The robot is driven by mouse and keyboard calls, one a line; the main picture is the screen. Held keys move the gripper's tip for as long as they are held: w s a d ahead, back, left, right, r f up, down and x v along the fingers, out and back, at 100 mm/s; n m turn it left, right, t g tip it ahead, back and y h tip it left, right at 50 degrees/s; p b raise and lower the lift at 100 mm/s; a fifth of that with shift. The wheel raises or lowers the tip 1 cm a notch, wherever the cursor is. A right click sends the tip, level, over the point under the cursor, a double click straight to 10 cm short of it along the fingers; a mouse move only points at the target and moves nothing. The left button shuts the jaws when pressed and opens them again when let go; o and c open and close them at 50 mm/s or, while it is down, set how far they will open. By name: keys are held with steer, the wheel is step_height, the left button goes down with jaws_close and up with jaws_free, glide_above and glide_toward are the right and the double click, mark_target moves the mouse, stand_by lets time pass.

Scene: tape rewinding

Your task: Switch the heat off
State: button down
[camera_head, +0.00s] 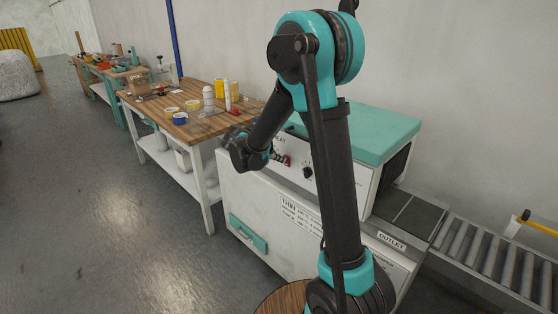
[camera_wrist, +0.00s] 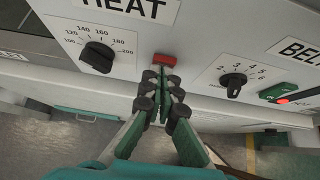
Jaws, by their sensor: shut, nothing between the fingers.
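In the wrist view the heat panel carries the HEAT label (camera_wrist: 128,8), a black temperature knob (camera_wrist: 97,57) and a red switch (camera_wrist: 165,60) to the knob's right. My gripper (camera_wrist: 164,82) is shut and empty, with its fingertips right at the lower edge of the red switch. The fingertips hide whatever lies below the red part. I cannot tell whether they touch it. In the head view my gripper (camera_head: 278,157) is at the front panel of the white machine (camera_head: 250,200), beside a small red part (camera_head: 288,161).
Right of the switch are a second knob (camera_wrist: 233,82) and the belt switch (camera_wrist: 288,92), green and red, under the BELT label (camera_wrist: 297,50). A wooden workbench (camera_head: 190,90) with tapes and bottles stands left of the machine. A roller conveyor (camera_head: 490,255) is at right. The floor at left is clear.

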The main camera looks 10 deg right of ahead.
steer(key=shift+w+d+r, duration=0.1)
steer(key=shift+w+d, duration=0.15)
steer(key=shift+r, duration=0.1)
steer(key=shift+r, duration=0.7)
steer(key=v, duration=1.3)
steer(key=shift+r, duration=0.2)
